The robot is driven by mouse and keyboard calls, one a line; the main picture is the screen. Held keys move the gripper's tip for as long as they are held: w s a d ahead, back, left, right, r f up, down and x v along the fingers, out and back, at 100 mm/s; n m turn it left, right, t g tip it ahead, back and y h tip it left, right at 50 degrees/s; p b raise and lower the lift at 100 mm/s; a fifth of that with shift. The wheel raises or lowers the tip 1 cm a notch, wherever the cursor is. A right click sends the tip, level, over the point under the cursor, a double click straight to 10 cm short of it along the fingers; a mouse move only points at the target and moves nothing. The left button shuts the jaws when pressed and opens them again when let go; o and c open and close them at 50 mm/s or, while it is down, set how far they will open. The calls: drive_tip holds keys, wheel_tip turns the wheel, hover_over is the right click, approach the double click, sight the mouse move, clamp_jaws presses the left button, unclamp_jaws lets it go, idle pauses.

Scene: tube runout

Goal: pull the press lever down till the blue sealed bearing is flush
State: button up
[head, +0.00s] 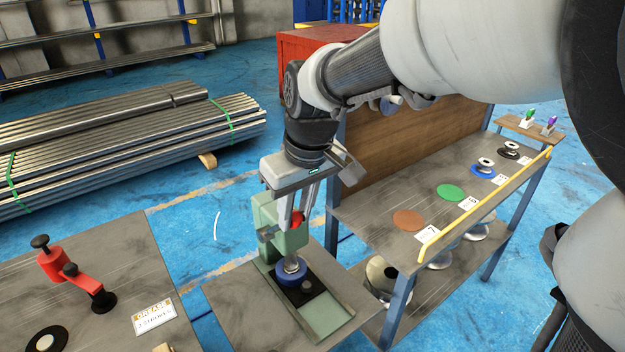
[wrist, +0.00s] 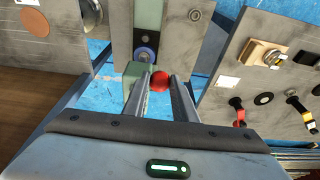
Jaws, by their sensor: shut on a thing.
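The green press (head: 268,215) stands on a grey table in the head view. Its lever ends in a red knob (head: 298,216), which also shows in the wrist view (wrist: 160,82). My gripper (head: 291,222) points down and is shut on the red knob, one finger on each side. The blue sealed bearing (head: 283,277) sits low on the press, below my gripper, with a silver part at its centre; it also shows in the wrist view (wrist: 145,54). The lever's arm is mostly hidden behind my fingers. I cannot tell how deep the bearing sits.
A shelf bench (head: 378,205) stands close on the right, with coloured discs, a yellow front rail (head: 480,210) and several bearings. A table with a red crank-like tool (head: 72,270) and a grease sign (head: 153,313) is at left. Steel tubes (head: 120,135) lie behind.

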drive_tip(key=shift+s+d+f, duration=0.3)
drive_tip(key=shift+s+f, duration=0.1)
drive_tip(key=shift+f, duration=0.1)
drive_tip(key=o, duration=0.9)
drive_tip(key=shift+r, duration=0.2)
drive_tip(key=shift+w+r+p, duration=0.1)
drive_tip(key=shift+r+p, duration=0.2)
drive_tip(key=shift+r, duration=0.2)
wheel_tip(320, 180, up, 6)
drive_tip(key=p, duration=0.4)
drive_tip(key=shift+a+r+p, duration=0.1)
drive_tip(key=shift+p, duration=0.3)
